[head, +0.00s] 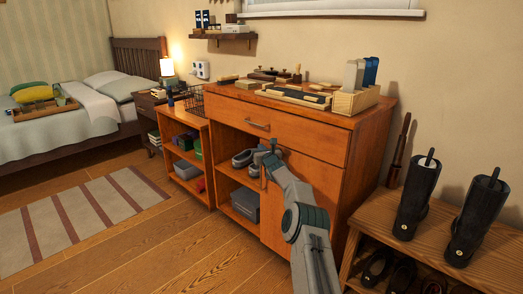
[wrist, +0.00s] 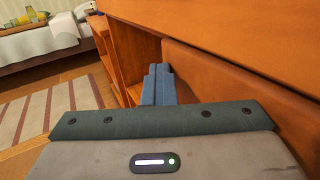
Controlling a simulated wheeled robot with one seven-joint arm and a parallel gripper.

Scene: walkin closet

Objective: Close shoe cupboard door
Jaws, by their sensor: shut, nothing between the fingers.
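The shoe cupboard (head: 360,150) is an orange wooden cabinet with a drawer (head: 275,125) across its top. Its door (head: 305,190) covers the right part of the front below the drawer; it also shows at the right of the wrist view (wrist: 225,80). The left part is open, with grey shoes (head: 243,158) on the upper shelf and a grey box (head: 245,204) below. My gripper (head: 262,152) is shut and empty at the opening, beside the door's left edge. In the wrist view its fingers (wrist: 158,75) point toward the opening; contact with the door is unclear.
An open shelf unit (head: 185,155) adjoins the cupboard's left side. A shoe bench (head: 370,215) with black boots (head: 417,195) stands close on the right. Boxes and trays (head: 295,95) cover the cupboard top. Wooden floor (head: 180,250) and a striped rug (head: 85,215) lie clear at left.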

